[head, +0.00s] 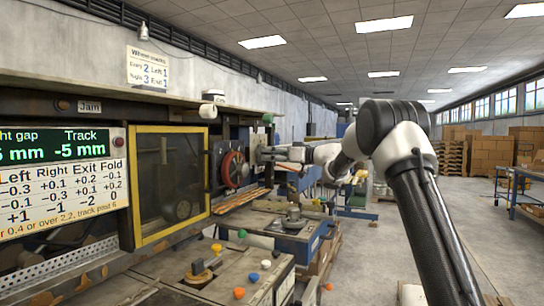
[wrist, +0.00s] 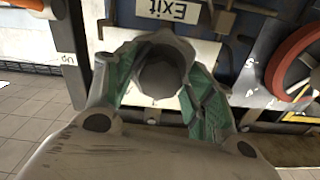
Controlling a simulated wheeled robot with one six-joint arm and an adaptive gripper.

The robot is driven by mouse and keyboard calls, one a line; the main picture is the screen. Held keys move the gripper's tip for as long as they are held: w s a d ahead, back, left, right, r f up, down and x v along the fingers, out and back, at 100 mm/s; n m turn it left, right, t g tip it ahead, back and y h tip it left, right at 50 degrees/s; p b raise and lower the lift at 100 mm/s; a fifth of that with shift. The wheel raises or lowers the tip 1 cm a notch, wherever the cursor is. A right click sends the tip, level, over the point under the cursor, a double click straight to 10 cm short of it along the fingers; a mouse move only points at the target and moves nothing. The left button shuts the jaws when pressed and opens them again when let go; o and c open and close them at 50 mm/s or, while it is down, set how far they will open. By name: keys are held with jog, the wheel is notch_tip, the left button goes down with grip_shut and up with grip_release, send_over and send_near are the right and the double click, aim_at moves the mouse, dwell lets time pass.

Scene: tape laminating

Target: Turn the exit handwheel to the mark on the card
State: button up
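The exit handwheel (wrist: 162,76) is a grey, scalloped knob below an upside-down "Exit" label (wrist: 168,10) in the wrist view. My gripper (wrist: 160,62) reaches the knob, its green-padded fingers one on each side and appearing to press against its rim. In the head view my gripper (head: 272,153) is at the machine's face, right of the red spoked wheel (head: 235,169), and the knob is hidden there. The card (head: 148,67) on the wall reads "Wheel marks", with Entry 2, Left 1, Right 3 and Exit 1. No mark on the knob is readable.
A red wheel (wrist: 288,62) sits close on the right in the wrist view. A yellow-framed window (head: 170,185) and a readout panel (head: 60,170) are at left. A bench with coloured knobs (head: 238,293) stands in front.

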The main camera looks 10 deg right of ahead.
jog(key=c, duration=0.8)
jog(key=shift+n, duration=0.3)
jog(key=n, duration=0.3)
jog(key=shift+n, duration=0.3)
jog(key=n, duration=0.3)
jog(key=shift+n, duration=0.3)
jog(key=n, duration=0.4)
jog(key=shift+n, duration=0.3)
jog(key=shift+f+n, duration=0.1)
jog(key=shift+n, duration=1.8)
